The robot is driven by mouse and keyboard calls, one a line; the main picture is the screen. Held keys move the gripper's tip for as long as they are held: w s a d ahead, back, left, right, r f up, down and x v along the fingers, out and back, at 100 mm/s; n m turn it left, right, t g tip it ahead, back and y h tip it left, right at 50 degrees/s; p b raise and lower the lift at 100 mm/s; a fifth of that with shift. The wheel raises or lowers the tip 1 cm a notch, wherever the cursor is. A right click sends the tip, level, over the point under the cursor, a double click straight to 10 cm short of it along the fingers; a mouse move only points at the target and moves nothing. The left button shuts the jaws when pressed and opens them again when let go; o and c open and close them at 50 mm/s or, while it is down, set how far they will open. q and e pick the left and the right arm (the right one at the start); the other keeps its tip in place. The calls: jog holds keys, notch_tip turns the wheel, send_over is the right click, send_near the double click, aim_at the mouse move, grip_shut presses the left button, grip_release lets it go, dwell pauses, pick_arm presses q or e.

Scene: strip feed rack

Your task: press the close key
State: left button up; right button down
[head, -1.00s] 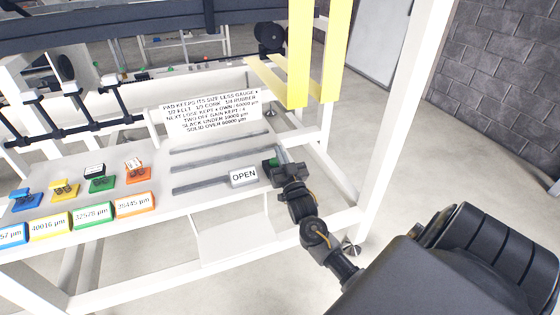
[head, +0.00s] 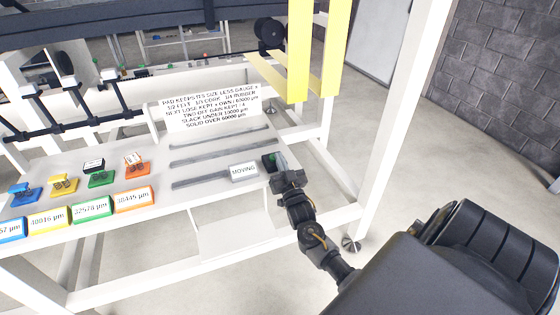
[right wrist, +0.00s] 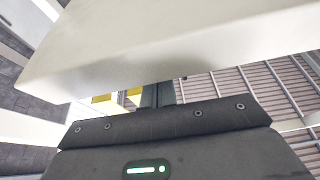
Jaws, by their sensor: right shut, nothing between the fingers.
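A small dark key with a green top (head: 269,160) sits at the right end of the white bench, right of a display block (head: 244,171) that reads MOVING. No lettering on the key can be read. My right gripper (head: 281,161) is shut and empty, its fingertips just right of the key. Whether they touch it I cannot tell. In the right wrist view my shut fingers (right wrist: 157,95) show partly behind a pale panel edge (right wrist: 170,55). My left gripper is not in view.
Colored blocks with µm labels, such as the orange one (head: 134,199), stand along the bench's front left. A text sign (head: 212,108) stands behind the grey slots. A yellow frame (head: 299,60) and a white post (head: 395,110) rise at the right.

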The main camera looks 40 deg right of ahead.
jog(key=shift+s+a+f, duration=0.1)
jog(key=shift+f, duration=0.55)
notch_tip(320, 180, up, 6)
jog(key=p, duration=0.5)
jog(key=shift+f, duration=0.1)
jog(key=shift+s+a+f+b, duration=0.2)
jog(key=shift+s+f+b, duration=0.75)
jog(key=shift+f, duration=0.2)
jog(key=r+b+v, duration=0.1)
jog(key=v, duration=0.6)
jog(key=shift+s+b, duration=0.4)
jog(key=shift+s, duration=0.05)
jog(key=shift+a+f, duration=0.1)
jog(key=shift+a, duration=0.05)
